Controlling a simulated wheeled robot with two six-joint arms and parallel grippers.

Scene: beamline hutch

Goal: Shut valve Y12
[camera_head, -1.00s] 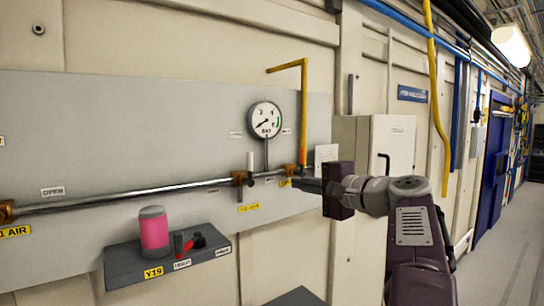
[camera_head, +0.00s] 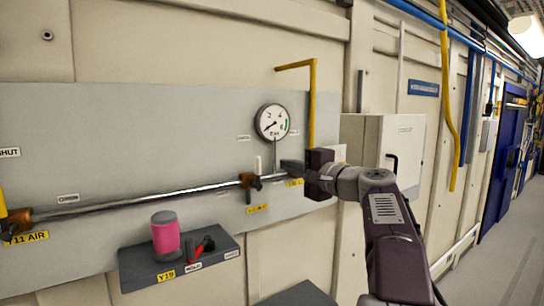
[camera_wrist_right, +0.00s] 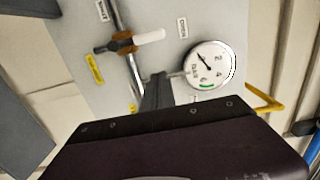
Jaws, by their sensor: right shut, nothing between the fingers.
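A grey pipe (camera_head: 150,199) runs along the wall panel with brass valves on it. The middle valve (camera_head: 249,182) has a white lever (camera_head: 258,165) standing up across the pipe; a yellow tag (camera_head: 257,209) below it is too small to read surely. In the right wrist view this valve (camera_wrist_right: 122,43) and its white lever (camera_wrist_right: 149,37) show clear of my fingers. My right gripper (camera_head: 287,166) is shut and empty, just right of that valve, with a gap to the lever. It hides the pipe's right end. Its fingers show in the wrist view (camera_wrist_right: 157,92). My left gripper is out of view.
A round gauge (camera_head: 272,121) is above the gripper, beside a yellow pipe (camera_head: 312,105). A valve tagged Y11 AIR (camera_head: 20,214) is at far left. A shelf tagged Y19 (camera_head: 135,275) below holds a pink cylinder (camera_head: 166,236) and a red-handled item (camera_head: 204,246). A cabinet (camera_head: 400,145) stands right.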

